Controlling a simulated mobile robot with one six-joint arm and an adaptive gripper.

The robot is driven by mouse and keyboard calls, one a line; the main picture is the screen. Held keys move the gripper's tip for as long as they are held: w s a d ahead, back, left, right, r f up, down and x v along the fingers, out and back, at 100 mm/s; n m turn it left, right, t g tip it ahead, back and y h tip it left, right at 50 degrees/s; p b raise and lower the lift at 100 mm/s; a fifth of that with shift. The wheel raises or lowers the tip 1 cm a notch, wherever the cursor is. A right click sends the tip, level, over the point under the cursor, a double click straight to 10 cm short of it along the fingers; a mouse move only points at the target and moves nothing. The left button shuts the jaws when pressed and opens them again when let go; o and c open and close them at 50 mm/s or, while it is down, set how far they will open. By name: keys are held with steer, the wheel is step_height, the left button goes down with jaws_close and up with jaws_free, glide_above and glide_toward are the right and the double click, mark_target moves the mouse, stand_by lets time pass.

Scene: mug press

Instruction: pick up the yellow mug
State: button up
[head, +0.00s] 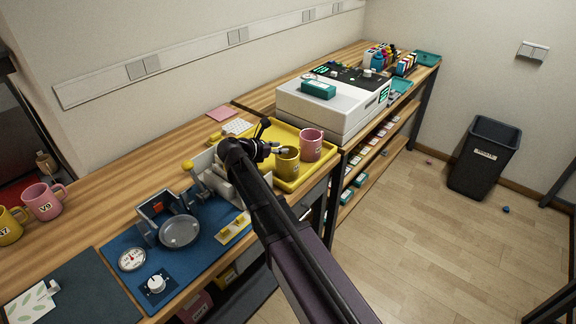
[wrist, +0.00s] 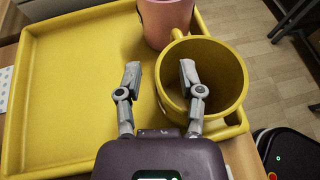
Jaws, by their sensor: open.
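A yellow mug (head: 287,163) stands upright at the near right end of the yellow tray (head: 262,125). The mug (wrist: 228,62) is open towards the wrist camera, its handle at the top. My gripper (head: 274,149) is at this mug, open and empty. In the wrist view my gripper (wrist: 158,76) has its left finger outside the mug over the tray (wrist: 75,85). The right finger overlaps the mug's opening, so the near wall lies between the fingers; its depth is unclear. Another yellow mug (head: 9,227) stands at the far left.
A pink mug (head: 311,145) stands right beside the yellow mug, also in the wrist view (wrist: 165,20). A white machine (head: 320,106) stands behind the tray. A press (head: 170,222) sits on a blue mat left of my arm. Another pink mug (head: 43,202) is far left.

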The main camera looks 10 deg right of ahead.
jaws_close()
steer(key=shift+r, duration=0.15)
step_height(320, 180, up, 3)
steer(key=p, duration=0.3)
steer(key=shift+r+p, duration=0.2)
steer(key=shift+p, duration=0.15)
steer(key=s+d+r+p, duration=0.1)
steer(key=s+d, duration=0.1)
steer(key=s, duration=1.4)
steer(key=shift+r, duration=0.15)
